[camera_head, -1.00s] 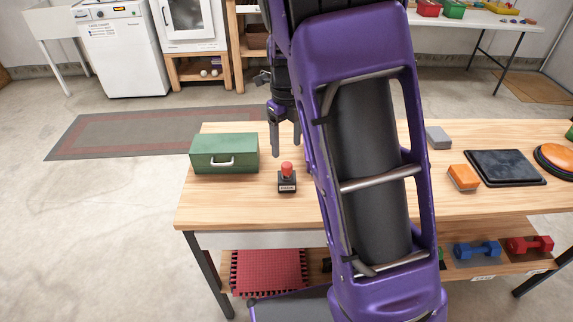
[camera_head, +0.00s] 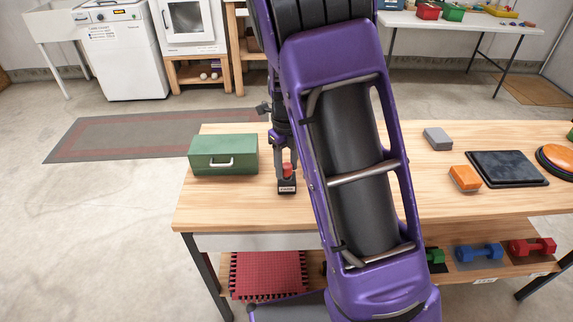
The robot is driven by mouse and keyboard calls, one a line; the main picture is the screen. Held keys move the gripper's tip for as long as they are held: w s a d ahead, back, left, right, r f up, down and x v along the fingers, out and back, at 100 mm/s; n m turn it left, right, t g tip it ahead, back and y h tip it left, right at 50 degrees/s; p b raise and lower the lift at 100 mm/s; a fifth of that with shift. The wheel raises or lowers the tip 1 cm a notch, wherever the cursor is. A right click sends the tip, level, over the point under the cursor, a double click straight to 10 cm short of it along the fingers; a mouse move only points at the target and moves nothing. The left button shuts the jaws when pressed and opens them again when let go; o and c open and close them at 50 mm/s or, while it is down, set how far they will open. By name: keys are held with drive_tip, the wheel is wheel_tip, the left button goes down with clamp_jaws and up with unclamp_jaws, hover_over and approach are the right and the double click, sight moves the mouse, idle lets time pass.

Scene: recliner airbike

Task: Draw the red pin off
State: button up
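The red pin (camera_head: 287,169) stands upright in a small black labelled base (camera_head: 287,187) on the wooden table, right of the green box. My gripper (camera_head: 284,176) points down at the pin from above, with one finger seen to the left of the pin and the other side partly behind or beside it. The fingers look apart around the pin. Whether they touch it cannot be told. The pin's top is partly hidden by the gripper.
A green box with a handle (camera_head: 223,154) stands close left of the pin. On the table's right are a grey block (camera_head: 437,138), an orange block (camera_head: 465,178) and a dark square pad (camera_head: 508,168). The front left of the tabletop is clear. My purple arm hides the table's middle.

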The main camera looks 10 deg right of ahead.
clamp_jaws()
drive_tip(key=shift+r+p, duration=0.75)
drive_tip(key=shift+p, duration=0.1)
idle(0.7)
drive_tip(key=shift+r+p, duration=1.85)
